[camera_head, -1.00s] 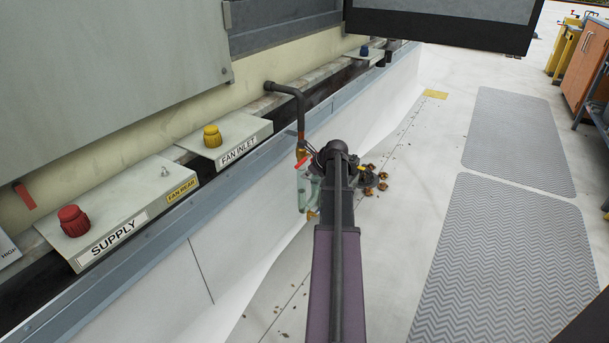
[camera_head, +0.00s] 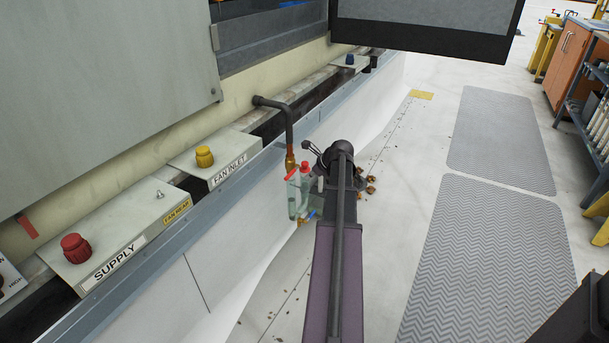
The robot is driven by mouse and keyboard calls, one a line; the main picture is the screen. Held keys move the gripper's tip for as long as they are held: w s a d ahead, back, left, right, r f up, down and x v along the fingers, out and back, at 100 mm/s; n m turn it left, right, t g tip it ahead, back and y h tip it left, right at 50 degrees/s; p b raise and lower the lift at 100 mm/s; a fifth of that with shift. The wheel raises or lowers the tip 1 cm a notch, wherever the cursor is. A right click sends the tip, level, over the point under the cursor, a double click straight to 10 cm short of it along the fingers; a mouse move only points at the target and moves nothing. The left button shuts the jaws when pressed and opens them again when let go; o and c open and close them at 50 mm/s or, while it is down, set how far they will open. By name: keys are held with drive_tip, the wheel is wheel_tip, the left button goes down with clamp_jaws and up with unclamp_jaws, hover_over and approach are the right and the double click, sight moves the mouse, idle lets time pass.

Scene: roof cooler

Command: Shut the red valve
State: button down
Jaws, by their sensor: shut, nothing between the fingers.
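A small red valve handle (camera_head: 303,169) shows at the brass fitting below a dark bent pipe (camera_head: 288,120). It sits close to the left of my arm's end, and red shows there in two patches. A clear greenish bottle-like vessel (camera_head: 297,197) is below it, with a blue handle (camera_head: 309,216) near its bottom. My gripper (camera_head: 321,180) is at the arm's far end, just right of the red handle and mostly hidden by my wrist. It is shut with nothing held. I cannot tell whether it touches the handle.
A red SUPPLY knob (camera_head: 76,247), a yellow FAN INLET knob (camera_head: 204,156) and a blue knob (camera_head: 350,59) stand along the ledge at left. Brown bits lie on the floor beside my wrist.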

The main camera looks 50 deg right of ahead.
drive_tip(key=shift+s+d+r+p, duration=0.1)
drive_tip(key=shift+s+r+p, duration=0.2)
drive_tip(key=shift+s+r, duration=0.2)
idle(0.6)
